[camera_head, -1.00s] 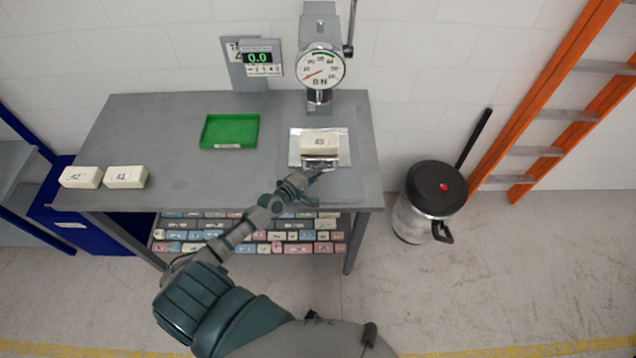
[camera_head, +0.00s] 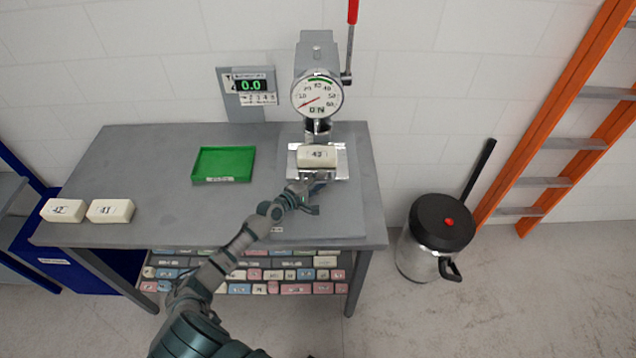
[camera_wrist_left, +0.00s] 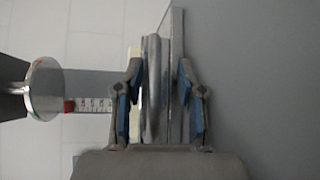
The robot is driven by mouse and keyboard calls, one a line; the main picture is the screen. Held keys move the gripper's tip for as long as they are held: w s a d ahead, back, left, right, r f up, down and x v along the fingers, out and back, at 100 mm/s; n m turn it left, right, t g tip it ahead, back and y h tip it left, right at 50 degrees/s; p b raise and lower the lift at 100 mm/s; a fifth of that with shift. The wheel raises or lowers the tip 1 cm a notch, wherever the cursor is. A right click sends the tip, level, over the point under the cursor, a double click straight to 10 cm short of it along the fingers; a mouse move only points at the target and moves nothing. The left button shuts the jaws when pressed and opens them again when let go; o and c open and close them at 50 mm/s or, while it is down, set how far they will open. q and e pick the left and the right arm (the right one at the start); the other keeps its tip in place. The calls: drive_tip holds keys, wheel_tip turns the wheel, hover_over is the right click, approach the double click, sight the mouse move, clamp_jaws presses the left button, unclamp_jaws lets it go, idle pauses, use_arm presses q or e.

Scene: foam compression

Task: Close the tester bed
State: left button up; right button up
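The tester bed (camera_head: 341,172) is a shiny silver plate at the front of the press (camera_head: 316,60). A pale foam block marked 43 (camera_head: 317,156) lies on it, close to the press column and below the round dial. My left gripper (camera_head: 306,186) is at the bed's front edge. The exact contact is partly hidden. A round silver press foot (camera_wrist_left: 44,90) shows at the left there. My right gripper is out of view.
A green tray (camera_head: 223,164) and two pale blocks (camera_head: 110,211) lie on the grey table (camera_head: 150,160). A display (camera_head: 251,86) reads 0.0. A lidded bin (camera_head: 440,225) and an orange ladder (camera_head: 560,125) stand at the right. Shelves of blocks are below.

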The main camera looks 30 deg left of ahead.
use_arm(q)
drive_tip(key=shift+r, duration=0.2)
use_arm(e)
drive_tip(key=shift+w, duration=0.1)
use_arm(q)
drive_tip(key=shift+s+a, duration=0.1)
drive_tip(key=shift+s, duration=0.05)
drive_tip(key=v, duration=1.2)
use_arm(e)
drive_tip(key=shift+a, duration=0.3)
